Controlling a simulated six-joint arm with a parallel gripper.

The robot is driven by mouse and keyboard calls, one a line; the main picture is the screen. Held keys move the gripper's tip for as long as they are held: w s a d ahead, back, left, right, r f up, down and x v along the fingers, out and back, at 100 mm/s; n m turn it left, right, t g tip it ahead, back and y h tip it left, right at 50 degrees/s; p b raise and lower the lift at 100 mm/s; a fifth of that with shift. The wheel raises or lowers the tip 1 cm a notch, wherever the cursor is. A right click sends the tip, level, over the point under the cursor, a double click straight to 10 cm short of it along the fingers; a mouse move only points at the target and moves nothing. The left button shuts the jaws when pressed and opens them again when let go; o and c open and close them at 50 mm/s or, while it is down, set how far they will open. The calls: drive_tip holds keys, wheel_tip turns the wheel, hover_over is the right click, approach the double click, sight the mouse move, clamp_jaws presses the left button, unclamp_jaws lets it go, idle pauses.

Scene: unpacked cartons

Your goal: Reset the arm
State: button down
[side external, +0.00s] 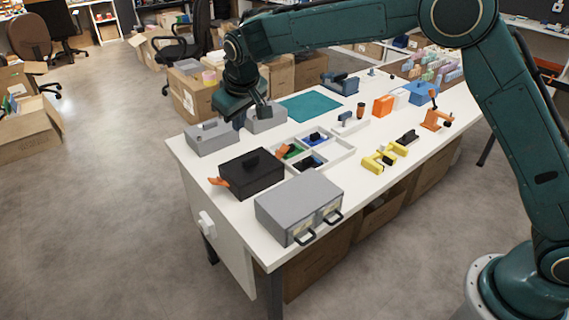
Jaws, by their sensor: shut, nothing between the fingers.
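My gripper (254,118) is at the far left end of my dark green arm, pointing down over the far left part of the white table (330,193). It is shut with nothing visible between the fingers. It is in front of or just above two grey boxes, a left one (213,138) and a right one (266,119). Part of the right box is hidden behind the fingers. I cannot tell whether the gripper touches either box.
A black box (251,173) with orange parts and a grey drawer unit (299,205) stand at the near left. A white divided tray (337,156) holds small items. Yellow blocks (384,157), an orange block (383,106) and an orange clamp-like item (434,120) stand right. A teal mat (310,106) lies clear.

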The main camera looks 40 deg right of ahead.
drive_tip(key=s+d+r+m, duration=0.1)
drive_tip(key=s+d+r, duration=0.55)
drive_tip(key=s, duration=0.25)
drive_tip(key=s+d+r, duration=0.6)
drive_tip(key=s+r, duration=0.1)
drive_tip(key=s, duration=0.2)
drive_tip(key=s+d+f, duration=0.2)
drive_tip(key=s, duration=0.9)
drive_tip(key=s+d+f+m+t+y, duration=0.1)
drive_tip(key=s+d+f, duration=0.1)
drive_tip(key=s, duration=1)
drive_tip(key=shift+d+f, duration=0.3)
drive_tip(key=shift+d, duration=0.4)
